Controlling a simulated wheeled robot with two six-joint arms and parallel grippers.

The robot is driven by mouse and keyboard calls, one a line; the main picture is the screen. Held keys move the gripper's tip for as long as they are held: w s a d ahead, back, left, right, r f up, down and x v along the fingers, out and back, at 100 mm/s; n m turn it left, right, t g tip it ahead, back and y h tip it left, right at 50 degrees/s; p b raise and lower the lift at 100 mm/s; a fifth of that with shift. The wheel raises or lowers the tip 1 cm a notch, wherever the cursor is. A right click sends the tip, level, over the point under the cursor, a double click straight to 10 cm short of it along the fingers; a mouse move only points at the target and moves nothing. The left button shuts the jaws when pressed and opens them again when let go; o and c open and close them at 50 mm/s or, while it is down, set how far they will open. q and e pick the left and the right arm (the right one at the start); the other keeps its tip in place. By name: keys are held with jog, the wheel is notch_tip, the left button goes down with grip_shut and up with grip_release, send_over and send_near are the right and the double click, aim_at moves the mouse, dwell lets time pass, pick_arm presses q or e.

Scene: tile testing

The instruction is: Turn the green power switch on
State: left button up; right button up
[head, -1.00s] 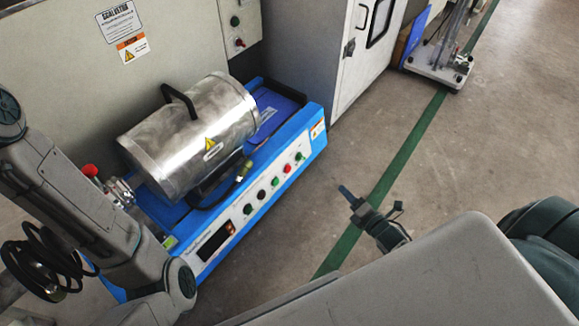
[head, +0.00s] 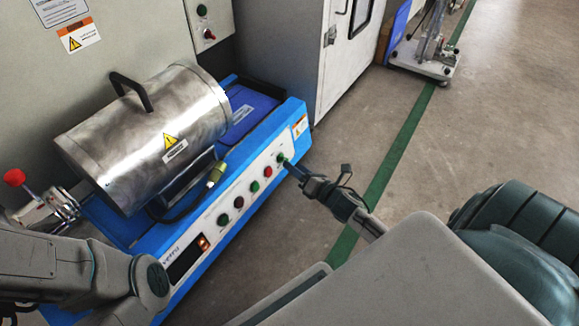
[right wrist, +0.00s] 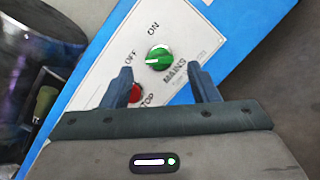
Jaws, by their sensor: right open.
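The green power switch (right wrist: 159,58) is a round knob on the white panel, above the word MAINS. Its white mark faces left, toward the OFF label (right wrist: 131,58); the ON label (right wrist: 153,28) is above it. In the head view the switch (head: 281,157) is at the right end of the button row. My right gripper (right wrist: 162,75) is open, with one blue finger to each side below the knob; I see no contact. In the head view the right gripper (head: 289,165) is right at the panel's edge by the switch. My left gripper is outside the view.
A red stop button (right wrist: 133,94) sits close to the left finger. A steel cylinder (head: 150,135) lies on top. Open floor (head: 480,140) is to the right.

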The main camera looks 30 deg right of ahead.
aim_at(283, 158)
jog(key=shift+w+a, duration=0.15)
jog(key=shift+w, duration=0.65)
jog(key=shift+w+a, duration=0.15)
jog(key=shift+w, duration=0.65)
jog(key=shift+c, duration=0.4)
